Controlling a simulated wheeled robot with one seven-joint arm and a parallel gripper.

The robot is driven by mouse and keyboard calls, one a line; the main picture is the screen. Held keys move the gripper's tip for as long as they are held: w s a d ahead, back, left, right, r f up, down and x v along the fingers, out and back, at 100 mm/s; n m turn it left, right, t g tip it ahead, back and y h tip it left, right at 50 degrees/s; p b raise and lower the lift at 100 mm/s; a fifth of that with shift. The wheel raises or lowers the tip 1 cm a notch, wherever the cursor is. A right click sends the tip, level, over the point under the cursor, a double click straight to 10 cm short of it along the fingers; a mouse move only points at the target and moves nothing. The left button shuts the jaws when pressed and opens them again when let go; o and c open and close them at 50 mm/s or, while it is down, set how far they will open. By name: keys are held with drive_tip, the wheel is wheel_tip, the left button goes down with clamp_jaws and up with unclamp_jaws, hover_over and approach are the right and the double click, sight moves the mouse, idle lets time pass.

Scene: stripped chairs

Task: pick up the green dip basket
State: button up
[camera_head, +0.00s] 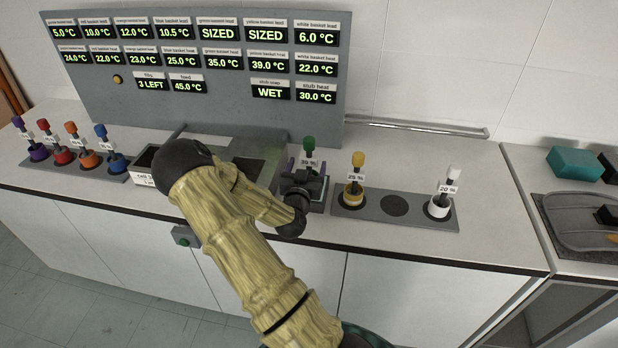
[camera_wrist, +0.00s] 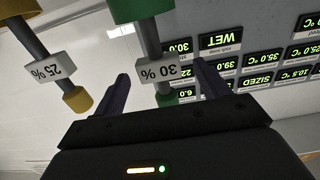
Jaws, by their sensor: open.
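The green dip basket (camera_head: 309,144) stands upright in the counter, with a green knob, a thin stem and a 30 % label. In the wrist view, which looks upside down, its stem (camera_wrist: 149,38), label and green knob (camera_wrist: 165,98) show between my two fingers, and a green part lies at the top edge. My gripper (camera_head: 307,165) is open, with one dark finger on each side of the basket's stem. In the wrist view my gripper (camera_wrist: 161,72) shows a gap on both sides of the stem. The basket's lower part is hidden by my gripper in the head view.
The yellow basket (camera_head: 354,184) is close on the right, then an empty hole (camera_head: 394,206) and the white basket (camera_head: 440,202). Purple, red, orange and blue baskets stand at the left. A grey display panel (camera_head: 210,75) rises behind. A teal block (camera_head: 575,164) lies far right.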

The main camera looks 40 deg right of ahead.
sight(308, 161)
drive_tip(key=p+x, duration=0.1)
drive_tip(key=x, duration=0.1)
drive_tip(key=p+x, duration=0.2)
drive_tip(key=shift+w+d+r, duration=0.2)
drive_tip(key=shift+d+r, duration=0.05)
drive_tip(key=shift+w+d+f, duration=0.1)
drive_tip(key=shift+w+d, duration=0.1)
drive_tip(key=shift+d, duration=0.05)
clamp_jaws()
idle(0.4)
